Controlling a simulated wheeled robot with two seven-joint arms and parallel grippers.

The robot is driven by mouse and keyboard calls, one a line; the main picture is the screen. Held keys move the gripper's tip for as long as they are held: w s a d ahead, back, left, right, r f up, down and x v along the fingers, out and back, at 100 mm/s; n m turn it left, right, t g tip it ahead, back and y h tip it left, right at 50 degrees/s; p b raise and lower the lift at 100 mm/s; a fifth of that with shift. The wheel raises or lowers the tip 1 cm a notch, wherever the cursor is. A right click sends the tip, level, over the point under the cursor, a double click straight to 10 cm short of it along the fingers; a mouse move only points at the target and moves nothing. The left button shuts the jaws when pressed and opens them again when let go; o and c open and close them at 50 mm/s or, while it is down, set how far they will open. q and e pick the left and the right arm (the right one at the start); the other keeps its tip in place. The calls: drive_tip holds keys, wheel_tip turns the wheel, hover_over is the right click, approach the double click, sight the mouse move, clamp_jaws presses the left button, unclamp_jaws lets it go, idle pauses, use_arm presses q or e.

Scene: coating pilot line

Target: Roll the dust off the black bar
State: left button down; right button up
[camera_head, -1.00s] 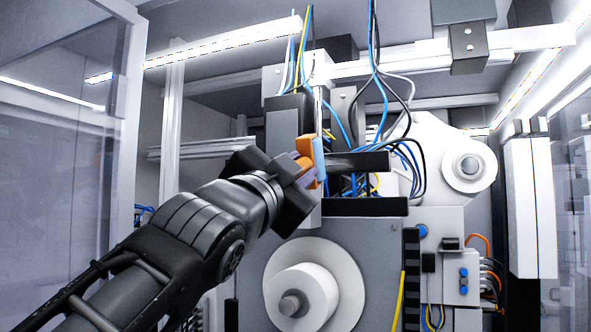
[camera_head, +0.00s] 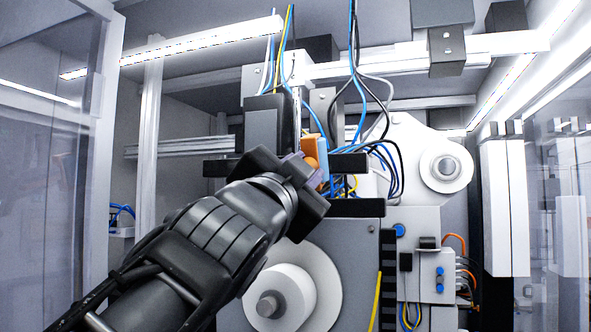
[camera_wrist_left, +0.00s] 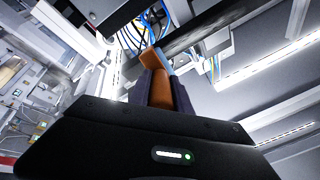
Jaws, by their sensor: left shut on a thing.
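The black bar (camera_head: 350,163) runs level across the front of the machine. My gripper covers its middle, and its left end shows on the other side. The bar also crosses the top of the left wrist view (camera_wrist_left: 190,42). My left gripper (camera_head: 309,170) is shut on the orange handle of a roller (camera_head: 311,150). The roller's light-blue face (camera_head: 323,160) is at the bar, right of its middle; I cannot tell whether it touches. In the left wrist view the orange handle (camera_wrist_left: 162,88) stands between the fingers (camera_wrist_left: 164,100). My right gripper is out of view.
Blue, yellow and black cables (camera_head: 357,80) hang close above and behind the bar. A large white roll (camera_head: 290,290) sits below, and another (camera_head: 446,167) at the right. A glass panel (camera_head: 45,180) stands at the left.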

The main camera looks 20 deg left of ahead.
use_arm(q)
drive_tip(key=shift+d, duration=1.2)
drive_tip(key=shift+s, duration=0.1)
drive_tip(key=shift+s+b, duration=1)
drive_tip(key=shift+s, duration=1.95)
drive_tip(key=s+b, duration=0.1)
drive_tip(key=s, duration=0.2)
